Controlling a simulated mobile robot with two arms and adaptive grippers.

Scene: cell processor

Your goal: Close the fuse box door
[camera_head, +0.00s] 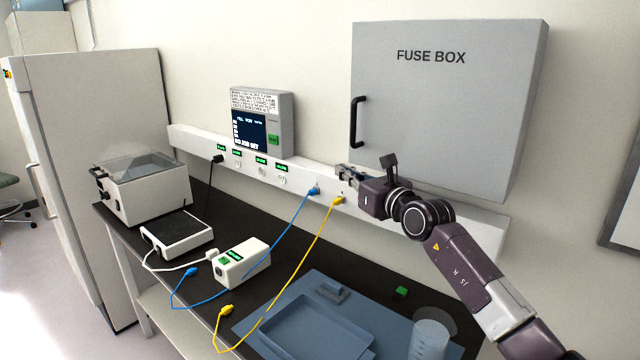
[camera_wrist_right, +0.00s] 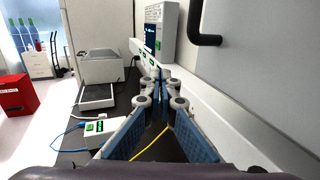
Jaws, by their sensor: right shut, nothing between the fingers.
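The grey fuse box (camera_head: 450,120) hangs on the wall, its door facing me with the lettering "FUSE BOX" near the top. The door looks flush with the box; I see no gap, though a small one cannot be ruled out. A black handle (camera_head: 357,122) is at the door's left edge; it also shows at the upper right in the right wrist view (camera_wrist_right: 207,38). My right gripper (camera_head: 345,171) is just below the handle and the box's lower left corner, apart from the handle. Its fingertips (camera_wrist_right: 158,78) are together and empty. My left gripper is not in view.
A white socket rail (camera_head: 470,222) with blue (camera_head: 313,190) and yellow (camera_head: 338,201) plugs runs below the box. A wall display (camera_head: 262,122) is to the left. The black bench (camera_head: 290,250) holds a blue tray (camera_head: 315,335), a white device (camera_head: 241,262) and loose cables.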

